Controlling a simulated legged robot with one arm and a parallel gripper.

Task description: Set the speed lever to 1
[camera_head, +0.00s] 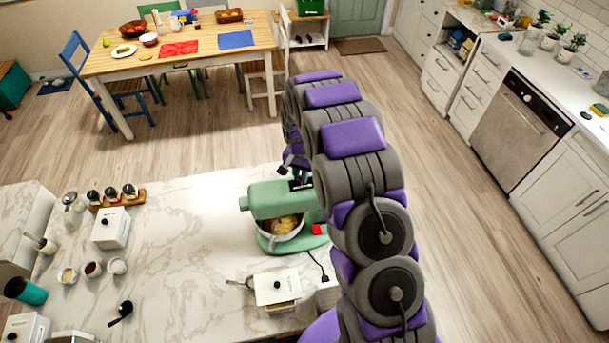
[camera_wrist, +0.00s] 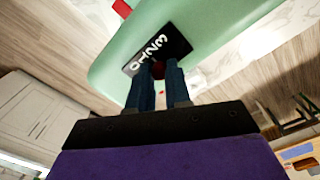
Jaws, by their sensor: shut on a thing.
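The green stand mixer (camera_head: 268,200) stands on the marble counter, with a bowl (camera_head: 281,228) of yellowish contents under its head. In the wrist view, the green mixer head (camera_wrist: 225,25) fills the upper part. Its black speed panel (camera_wrist: 178,40) carries the white numbers 0, 1, 2 and 3 in a row. My gripper (camera_wrist: 159,70) is at the panel's edge, its two dark blue fingers on either side of the small dark red speed lever (camera_wrist: 158,69). The lever is mostly hidden between the fingers; I cannot tell which number it points at.
A white box (camera_head: 277,287) sits on the marble counter (camera_head: 190,260) in front of the mixer. White canisters, small cups and a rack of jars (camera_head: 117,198) stand at the left. A wooden dining table (camera_head: 180,52) with chairs stands farther back.

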